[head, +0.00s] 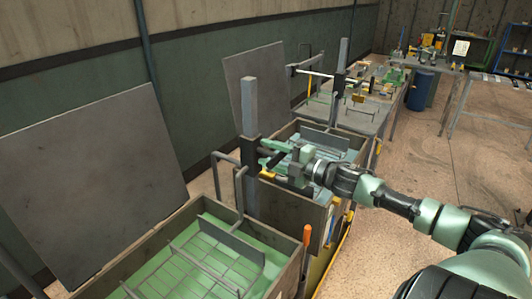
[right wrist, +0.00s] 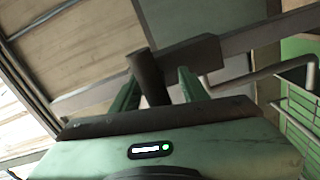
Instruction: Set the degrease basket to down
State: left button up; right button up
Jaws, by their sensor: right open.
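Two tanks with baskets stand in a row in the head view; no readable label shows which is degrease. The near basket (head: 217,240) is a wire grid low in a green-filled tank (head: 147,262). The farther tank (head: 345,138) holds teal liquid, partly hidden by my right arm. A grey post (head: 250,100) with a dark slide block (head: 253,157) stands between them. My right gripper (head: 274,161) is open at this block. In the right wrist view, a dark round handle (right wrist: 150,77) stands between its fingers (right wrist: 158,88); contact cannot be told. My left gripper is not in view.
Large dark panels (head: 90,180) stand behind the tanks along the wall. A cluttered bench (head: 372,112) and a blue barrel (head: 420,90) are farther back. The floor at right is open.

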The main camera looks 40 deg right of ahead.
jog(key=shift+w+a, duration=0.2)
jog(key=shift+w, duration=0.4)
grip_shut()
dwell(1.2)
